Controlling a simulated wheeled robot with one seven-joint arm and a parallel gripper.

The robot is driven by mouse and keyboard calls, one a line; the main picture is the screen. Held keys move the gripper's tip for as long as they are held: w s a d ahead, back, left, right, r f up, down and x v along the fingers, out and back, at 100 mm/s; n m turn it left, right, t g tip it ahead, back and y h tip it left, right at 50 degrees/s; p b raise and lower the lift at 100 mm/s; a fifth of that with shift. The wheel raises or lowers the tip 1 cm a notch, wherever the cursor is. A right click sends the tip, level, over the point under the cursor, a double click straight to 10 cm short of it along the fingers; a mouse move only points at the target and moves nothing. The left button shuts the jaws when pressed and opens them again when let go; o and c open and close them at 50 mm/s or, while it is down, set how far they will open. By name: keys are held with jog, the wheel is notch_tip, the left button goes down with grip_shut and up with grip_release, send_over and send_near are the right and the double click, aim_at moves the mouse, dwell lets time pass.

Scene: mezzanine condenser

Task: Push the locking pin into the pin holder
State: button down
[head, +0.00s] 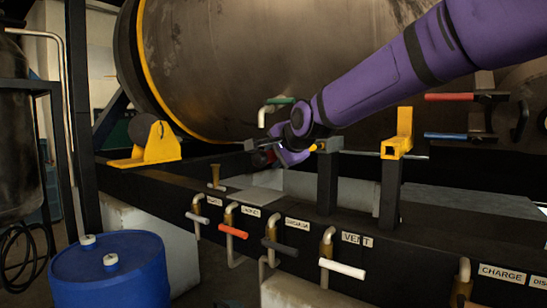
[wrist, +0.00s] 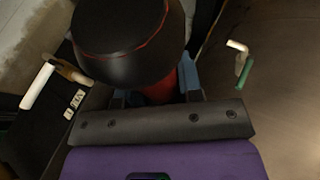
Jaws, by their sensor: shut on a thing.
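My gripper (head: 276,153) is in front of the big tank, low and near the middle of the head view, at the end of the purple arm. It is shut on a dark piece with a red part (head: 263,158), which looks like the locking pin. In the wrist view this piece shows a wide round black head (wrist: 128,42) with a thin red line and a red body below, between the fingers. The pin's far end is hidden. Right of the gripper, a yellow bracket (head: 397,146) on a black post may be the pin holder; I cannot tell for sure.
A green-handled valve (head: 281,101) sits on the tank (head: 230,60) just above the gripper. A black rail (head: 300,225) below carries several labelled valves, one with a white handle (head: 342,268). A yellow stand (head: 152,145) and a blue barrel (head: 110,270) are at left.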

aim_at(318, 145)
jog(key=shift+w+d, duration=1.05)
jog(key=shift+w, duration=0.3)
jog(key=shift+w+d, duration=1.1)
jog(key=shift+w, duration=0.3)
jog(key=shift+w+d, duration=1.05)
jog(key=shift+w, duration=0.3)
jog(key=shift+w+d, duration=0.1)
jog(key=shift+w+d, duration=1.15)
jog(key=shift+w, duration=0.35)
jog(key=shift+w+d, duration=1.2)
jog(key=shift+w, duration=0.3)
jog(key=shift+w+d, duration=1.15)
jog(key=shift+w, duration=0.35)
jog(key=shift+w, duration=0.1)
jog(key=shift+r, duration=0.1)
jog(key=c, duration=0.7)
grip_release()
jog(key=shift+d, duration=0.1)
